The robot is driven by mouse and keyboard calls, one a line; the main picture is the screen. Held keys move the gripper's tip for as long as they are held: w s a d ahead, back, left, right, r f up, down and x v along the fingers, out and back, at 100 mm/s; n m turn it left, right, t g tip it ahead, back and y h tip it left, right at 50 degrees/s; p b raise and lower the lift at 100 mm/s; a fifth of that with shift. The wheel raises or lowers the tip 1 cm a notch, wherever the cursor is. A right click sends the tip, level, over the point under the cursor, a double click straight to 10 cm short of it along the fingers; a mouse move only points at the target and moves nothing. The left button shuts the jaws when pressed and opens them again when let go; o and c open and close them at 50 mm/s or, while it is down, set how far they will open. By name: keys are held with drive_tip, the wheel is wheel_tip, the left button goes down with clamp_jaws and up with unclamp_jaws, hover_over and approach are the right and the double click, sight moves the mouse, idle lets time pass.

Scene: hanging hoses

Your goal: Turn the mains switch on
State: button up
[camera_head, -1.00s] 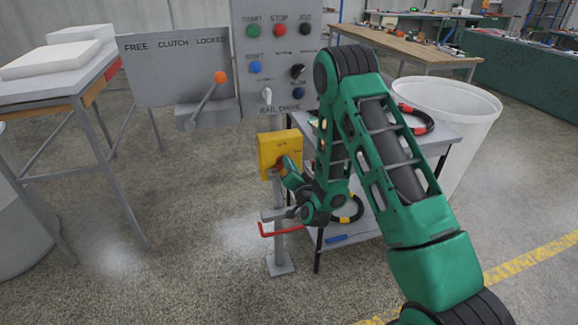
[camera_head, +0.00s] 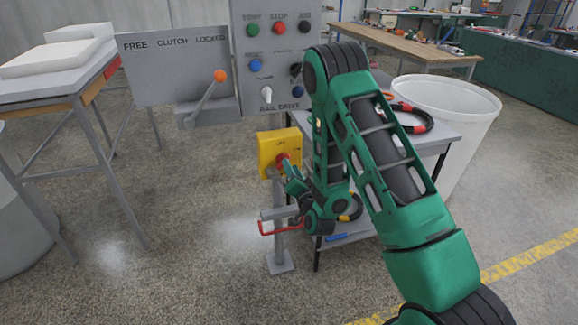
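The mains switch is a yellow box (camera_head: 268,153) with a red rotary knob (camera_head: 282,158) on its face, mounted on a grey post below the control panel. Small marks show on the yellow face above the knob, too small to read. My gripper (camera_head: 287,169) is at the knob, its tip touching or very close to the knob's lower right side. The knob's far side and the fingertips are partly hidden, so I cannot tell whether the fingers are around the knob or open.
A grey control panel (camera_head: 276,85) with coloured buttons stands above the switch, beside a clutch lever with an orange ball (camera_head: 220,76). A red bent handle (camera_head: 280,231) sticks out below. A small table with hoses (camera_head: 428,126) and a white bin (camera_head: 468,112) stand right.

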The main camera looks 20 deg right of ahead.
drive_tip(key=s, duration=0.7)
drive_tip(key=shift+s+f, duration=0.1)
drive_tip(key=shift+f, duration=0.1)
drive_tip(key=w+a, duration=0.1)
drive_tip(key=w, duration=1)
drive_tip(key=shift+w+f, duration=0.2)
drive_tip(key=shift+f, duration=0.25)
